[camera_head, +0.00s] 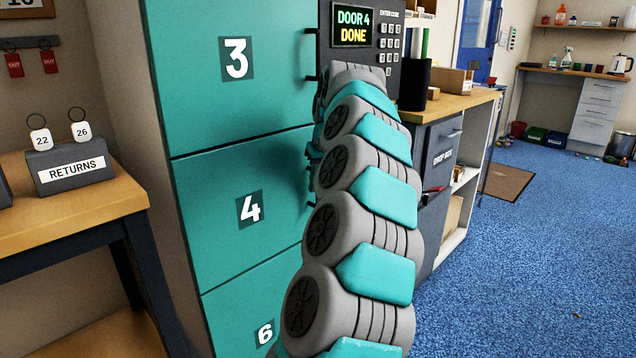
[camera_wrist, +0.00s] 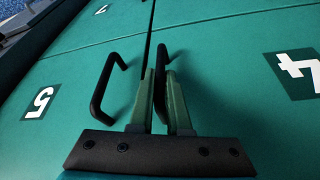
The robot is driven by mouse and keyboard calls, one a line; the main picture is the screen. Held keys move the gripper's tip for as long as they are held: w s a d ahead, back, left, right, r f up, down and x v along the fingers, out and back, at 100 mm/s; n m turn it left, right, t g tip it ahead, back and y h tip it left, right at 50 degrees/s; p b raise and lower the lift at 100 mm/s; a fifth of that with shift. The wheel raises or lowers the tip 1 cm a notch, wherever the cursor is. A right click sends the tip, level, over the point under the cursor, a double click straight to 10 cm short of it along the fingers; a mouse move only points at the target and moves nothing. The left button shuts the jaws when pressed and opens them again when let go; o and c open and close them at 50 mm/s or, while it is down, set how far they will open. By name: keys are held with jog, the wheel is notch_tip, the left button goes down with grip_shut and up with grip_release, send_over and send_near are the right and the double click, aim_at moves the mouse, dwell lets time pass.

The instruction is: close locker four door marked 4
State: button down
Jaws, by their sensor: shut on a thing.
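The teal locker door four (camera_head: 215,215), marked with a white 4, sits level with the doors above and below it in the head view. Its number plate also shows at the right edge of the wrist view (camera_wrist: 297,70). My gripper (camera_wrist: 161,85) has its two green fingers shut on the black handle of door four (camera_wrist: 163,58) beside the dark seam between doors. The screen (camera_head: 353,26) reads "DOOR 4 DONE".
Door 5 (camera_wrist: 70,105) and its black handle (camera_wrist: 103,88) lie just left of my fingers. Door 3 (camera_head: 205,70) is above and door 6 (camera_head: 235,310) below. A wooden table with the returns box (camera_head: 68,175) stands left.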

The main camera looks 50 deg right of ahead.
jog(key=shift+w+d+r, duration=0.1)
jog(key=shift+w, duration=0.05)
jog(key=c, duration=0.9)
grip_release()
jog(key=shift+w, duration=0.1)
jog(key=v, duration=0.7)
jog(key=shift+r, duration=0.2)
